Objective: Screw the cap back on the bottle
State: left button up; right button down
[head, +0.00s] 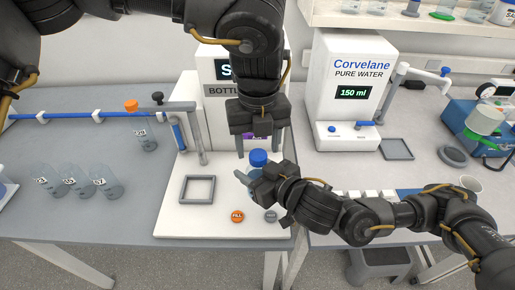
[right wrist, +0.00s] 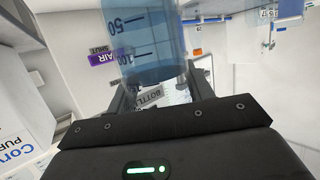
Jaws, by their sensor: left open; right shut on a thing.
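The blue cap (head: 258,157) sits at the mouth of the bottle (head: 256,173); I cannot tell whether it is threaded on. My left gripper (head: 259,149) points straight down above the cap, open, with one finger on each side and a gap to the cap. My right gripper (head: 249,178) comes in from the right, shut on the bottle's body. In the right wrist view, the clear, blue-tinted bottle (right wrist: 140,42) with volume marks stands between my fingers. Its top and cap are outside that view. My right gripper hides much of it in the head view.
The white bottle station (head: 215,70) stands behind, with a square frame (head: 197,189) and a FILL button (head: 237,216) on its base. The water dispenser (head: 350,85) is to the right.

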pick_arm(q)
notch_tip(320, 180, up, 2)
jog(key=shift+r, duration=0.35)
jog(key=shift+c, duration=0.4)
notch_tip(320, 180, up, 3)
jog(key=shift+r+n, duration=0.1)
jog(key=shift+n, duration=0.9)
jog(key=shift+f, duration=4.05)
